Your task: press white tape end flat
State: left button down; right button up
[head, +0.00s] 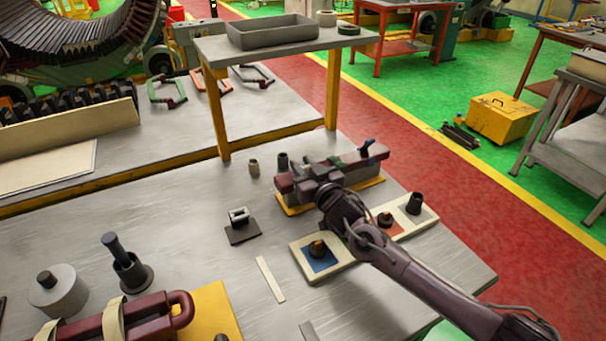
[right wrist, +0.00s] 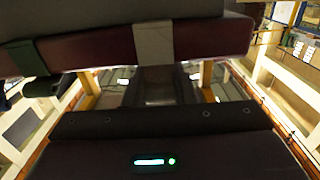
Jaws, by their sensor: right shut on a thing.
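A dark red coil bar (head: 350,164) lies on a yellow block (head: 370,183) near the middle of the bench. In the right wrist view the bar (right wrist: 90,50) crosses the top, with a band of white tape (right wrist: 153,45) around it and a green band (right wrist: 28,58) at left. My right gripper (head: 318,180) is at the near left part of the bar. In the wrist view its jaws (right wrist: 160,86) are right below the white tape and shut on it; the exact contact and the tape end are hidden. My left gripper is not in view.
A black stand (head: 242,232), a pale strip (head: 270,279) and another red coil (head: 130,318) lie nearer. A raised shelf (head: 290,43) stands behind.

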aim_at(307, 170)
jog(key=o, duration=1)
jog(key=b+v, duration=0.1)
jog(key=v, duration=0.6)
jog(key=shift+s+d, duration=0.2)
jog(key=shift+s, duration=0.15)
jog(key=shift+r, duration=0.1)
